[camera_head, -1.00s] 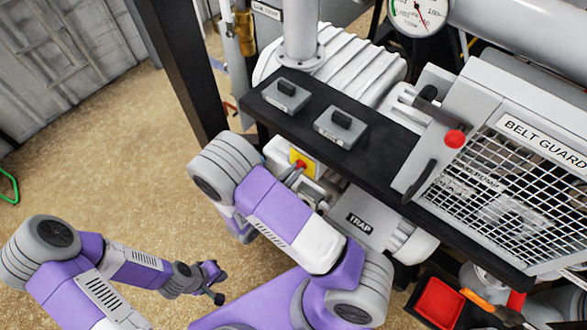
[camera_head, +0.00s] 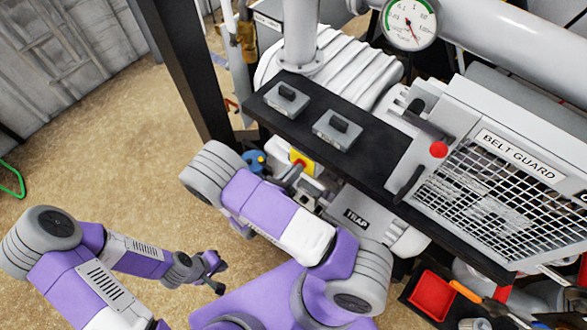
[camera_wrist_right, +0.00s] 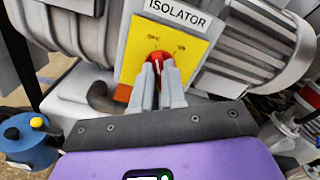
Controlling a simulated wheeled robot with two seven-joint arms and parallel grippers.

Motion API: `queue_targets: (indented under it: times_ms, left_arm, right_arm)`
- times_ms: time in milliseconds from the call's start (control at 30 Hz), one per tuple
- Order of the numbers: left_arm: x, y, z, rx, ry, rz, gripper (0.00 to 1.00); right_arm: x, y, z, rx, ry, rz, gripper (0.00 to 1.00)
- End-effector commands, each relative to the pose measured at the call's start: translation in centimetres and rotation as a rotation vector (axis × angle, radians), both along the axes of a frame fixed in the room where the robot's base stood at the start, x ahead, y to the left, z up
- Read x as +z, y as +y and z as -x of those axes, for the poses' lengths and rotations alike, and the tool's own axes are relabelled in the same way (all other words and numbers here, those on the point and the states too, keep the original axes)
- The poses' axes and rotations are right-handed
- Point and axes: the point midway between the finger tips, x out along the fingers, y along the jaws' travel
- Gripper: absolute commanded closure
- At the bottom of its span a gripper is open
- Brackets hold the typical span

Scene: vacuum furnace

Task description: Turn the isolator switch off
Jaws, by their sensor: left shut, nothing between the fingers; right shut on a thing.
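The isolator (camera_wrist_right: 190,45) has a yellow plate with a red knob (camera_wrist_right: 159,58), under a label reading ISOLATOR. Small markings sit above the knob; its exact setting is hard to read. My right gripper (camera_wrist_right: 160,72) is shut on the red knob, one finger at each side of its lower part. In the head view the yellow plate (camera_head: 303,160) shows below the dark shelf, and my right arm hides most of the right gripper. My left gripper (camera_head: 217,288) is shut and empty, low over the floor at left, away from the isolator.
A dark shelf (camera_head: 378,160) with two grey switch boxes overhangs the isolator. A trap (camera_head: 372,225) and a belt guard (camera_head: 505,200) stand to the right. A blue part (camera_wrist_right: 28,138) is at the wrist view's left.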

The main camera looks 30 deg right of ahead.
Motion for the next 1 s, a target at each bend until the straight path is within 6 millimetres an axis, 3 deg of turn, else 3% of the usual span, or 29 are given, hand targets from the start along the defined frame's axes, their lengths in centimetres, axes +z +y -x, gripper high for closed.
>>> queue_targets:
  times_ms: [533, 567, 700, 1000]
  left_arm:
    - [0.13, -0.01, 0.00, 0.000, 0.000, 0.000, 1.00]
    - [0.13, -0.01, 0.00, 0.000, 0.000, 0.000, 1.00]
    - [0.13, -0.01, 0.00, 0.000, 0.000, 0.000, 1.00]
    - [0.13, 0.00, -0.01, 0.000, 0.000, 0.000, 1.00]
  right_arm:
    - [-0.14, 0.04, 0.06, 0.000, 0.028, 0.008, 1.00]
    - [-0.14, 0.04, 0.06, 0.000, 0.028, 0.008, 0.85]
    - [-0.11, 0.02, 0.05, 0.001, 0.027, 0.008, 0.64]
    - [-0.04, 0.14, 0.05, 0.000, 0.025, 0.009, 0.63]
